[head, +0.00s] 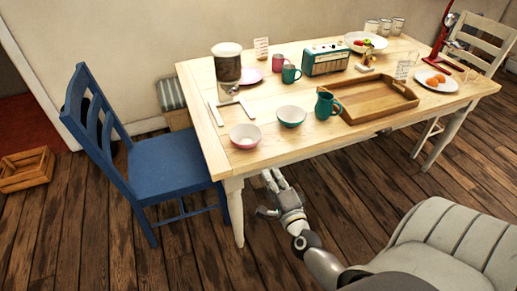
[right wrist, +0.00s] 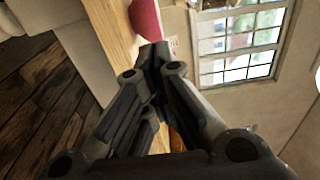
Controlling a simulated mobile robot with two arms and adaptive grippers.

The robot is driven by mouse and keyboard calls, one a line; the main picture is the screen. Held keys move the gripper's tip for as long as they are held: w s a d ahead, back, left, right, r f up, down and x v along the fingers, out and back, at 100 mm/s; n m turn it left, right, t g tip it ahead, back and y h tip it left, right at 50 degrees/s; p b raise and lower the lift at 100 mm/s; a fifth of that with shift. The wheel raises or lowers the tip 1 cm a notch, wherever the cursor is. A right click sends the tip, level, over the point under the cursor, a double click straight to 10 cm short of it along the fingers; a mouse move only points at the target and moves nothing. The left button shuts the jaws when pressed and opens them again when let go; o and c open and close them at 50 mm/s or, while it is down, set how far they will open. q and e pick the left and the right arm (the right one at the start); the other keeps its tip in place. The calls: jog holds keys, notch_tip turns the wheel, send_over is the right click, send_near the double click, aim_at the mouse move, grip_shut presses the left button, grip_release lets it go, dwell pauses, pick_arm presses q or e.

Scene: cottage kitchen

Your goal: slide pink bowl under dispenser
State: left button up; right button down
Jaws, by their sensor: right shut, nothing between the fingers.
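The pink bowl (head: 245,136) stands upright near the front left corner of the wooden table. The dispenser (head: 228,68), a dark container with a white top, stands behind the bowl near the table's left end, with a pale bracket-shaped base in front of it. My right gripper (head: 272,179) is in front of the table, apart from the bowl. In the right wrist view its fingers (right wrist: 155,55) are shut and empty. The bowl's pink side (right wrist: 146,18) shows just beyond the fingertips, at the table edge. My left gripper is not in view.
A teal bowl (head: 291,116) is right of the pink bowl, with a green jug (head: 327,105) and wooden tray (head: 401,99) further right. A blue chair (head: 150,160) is at the table's left end.

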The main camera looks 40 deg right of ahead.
aim_at(255, 143)
jog(key=x, duration=1.1)
jog(key=shift+a+f+p, duration=0.1)
jog(key=shift+a+p, duration=0.05)
jog(key=shift+p, duration=0.2)
jog(key=shift+w, duration=0.55)
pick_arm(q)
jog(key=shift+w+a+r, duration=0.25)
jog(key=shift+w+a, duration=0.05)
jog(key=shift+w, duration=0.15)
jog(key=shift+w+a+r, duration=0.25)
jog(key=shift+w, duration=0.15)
pick_arm(e)
jog(key=shift+w, duration=0.1)
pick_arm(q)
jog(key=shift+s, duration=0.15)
